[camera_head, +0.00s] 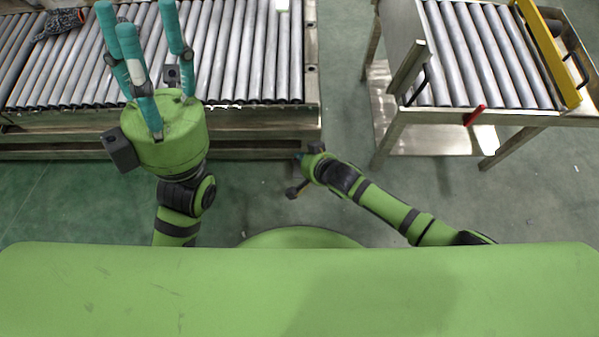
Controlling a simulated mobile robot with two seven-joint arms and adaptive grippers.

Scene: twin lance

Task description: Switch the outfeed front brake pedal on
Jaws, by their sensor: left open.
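A small red lever-like part (474,116) sticks out at the front edge of the right roller conveyor (487,55). It is the only pedal-like part I can make out, and I cannot tell its on or off state. My left gripper (137,17) has teal fingers spread open over the left roller conveyor (240,50), far to the left of the red part. No object shows between its fingers. My right arm's end (312,165) is low over the floor, between the two conveyors and apart from the red part. Its fingers are not clearly visible.
A dark patterned item (62,22) lies on the left conveyor's rollers. A yellow bar (548,50) runs along the right conveyor, with black handles (418,85) at its sides. A floor gap (345,90) separates the conveyors. My green body fills the bottom.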

